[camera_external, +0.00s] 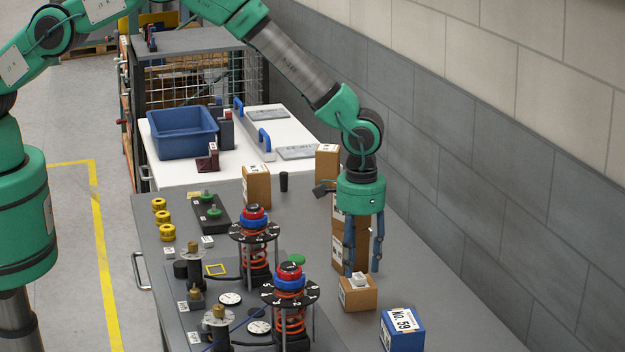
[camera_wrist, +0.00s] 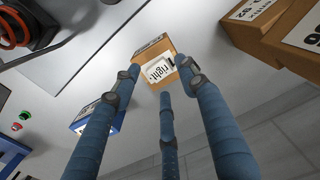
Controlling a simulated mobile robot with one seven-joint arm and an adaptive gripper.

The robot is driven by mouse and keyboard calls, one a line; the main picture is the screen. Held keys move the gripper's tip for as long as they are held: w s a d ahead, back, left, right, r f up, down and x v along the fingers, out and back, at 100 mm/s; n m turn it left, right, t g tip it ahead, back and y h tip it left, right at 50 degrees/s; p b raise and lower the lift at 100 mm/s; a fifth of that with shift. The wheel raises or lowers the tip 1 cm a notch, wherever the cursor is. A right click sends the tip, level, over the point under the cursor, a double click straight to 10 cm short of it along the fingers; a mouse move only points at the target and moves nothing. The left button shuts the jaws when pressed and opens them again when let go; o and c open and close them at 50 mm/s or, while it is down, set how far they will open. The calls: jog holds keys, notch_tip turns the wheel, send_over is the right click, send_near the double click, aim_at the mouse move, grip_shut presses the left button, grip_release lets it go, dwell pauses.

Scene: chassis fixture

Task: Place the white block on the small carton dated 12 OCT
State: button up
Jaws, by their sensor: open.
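A small brown carton (camera_external: 360,299) stands on the grey bench, with a small white block (camera_external: 358,279) resting on its top. In the wrist view the carton (camera_wrist: 150,48) and the white block (camera_wrist: 158,70) lie between my fingertips; the block's face reads "right". The date on the carton cannot be read. My gripper (camera_external: 362,268) points down just above the carton, with its blue fingers open and spread around the block. It also shows in the wrist view (camera_wrist: 161,74), and no finger clearly grips anything.
A blue box marked No. 59 (camera_external: 402,330) stands in front at the right. Taller cartons (camera_external: 337,240) stand close behind my gripper. Two spring fixtures with numbered discs (camera_external: 290,293) are to the left. Bare bench lies to the right, beside the wall.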

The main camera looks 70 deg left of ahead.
aim_at(358, 275)
notch_tip(358, 275, up, 10)
jog(key=b, duration=0.1)
jog(key=shift+f, duration=0.15)
dwell(0.7)
